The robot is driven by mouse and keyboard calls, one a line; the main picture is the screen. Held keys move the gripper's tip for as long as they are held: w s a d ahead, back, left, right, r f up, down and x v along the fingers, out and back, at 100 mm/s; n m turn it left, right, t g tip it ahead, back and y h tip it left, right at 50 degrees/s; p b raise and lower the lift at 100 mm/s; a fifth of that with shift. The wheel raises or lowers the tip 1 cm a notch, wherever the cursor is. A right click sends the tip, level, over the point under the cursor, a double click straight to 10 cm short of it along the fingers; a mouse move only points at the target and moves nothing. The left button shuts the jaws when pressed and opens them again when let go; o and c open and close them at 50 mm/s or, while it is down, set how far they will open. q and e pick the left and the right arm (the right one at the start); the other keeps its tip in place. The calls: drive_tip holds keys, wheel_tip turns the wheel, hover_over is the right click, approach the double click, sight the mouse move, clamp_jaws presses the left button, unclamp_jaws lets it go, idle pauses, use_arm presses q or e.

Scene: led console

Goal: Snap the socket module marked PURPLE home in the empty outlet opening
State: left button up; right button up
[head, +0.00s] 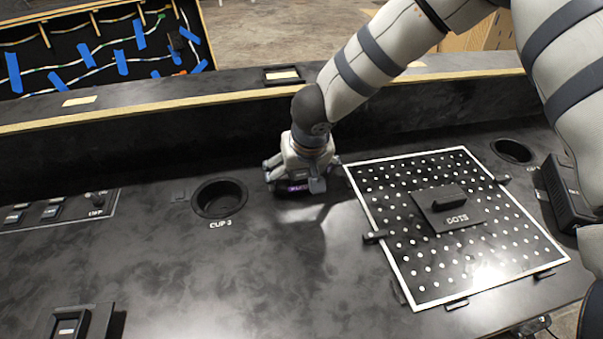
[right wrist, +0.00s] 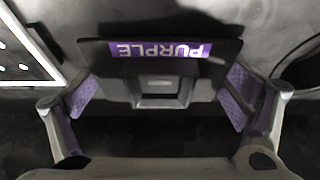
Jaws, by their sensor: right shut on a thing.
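The dark socket module marked PURPLE (right wrist: 163,88) is between the fingers of my right gripper (right wrist: 160,100) in the right wrist view. Its purple label reads upside down there, with a square socket face below the label. In the head view, my right gripper (head: 296,183) is low over the black console, between the cup holder and the dotted board. The gripper is shut on the module. I cannot make out the empty outlet opening, nor whether the module touches the console. My left gripper is out of view.
The CUP 3 holder (head: 219,198) is just left of the right gripper. The white-edged dotted board (head: 407,275) with a DOTS block (head: 447,209) is to its right. A raised wall with a wooden edge (head: 150,113) runs behind. The console's front middle is clear.

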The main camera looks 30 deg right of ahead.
drive_tip(key=o, duration=0.9)
drive_tip(key=shift+f, duration=0.2)
drive_tip(key=shift+o, duration=0.2)
drive_tip(key=v, duration=1.2)
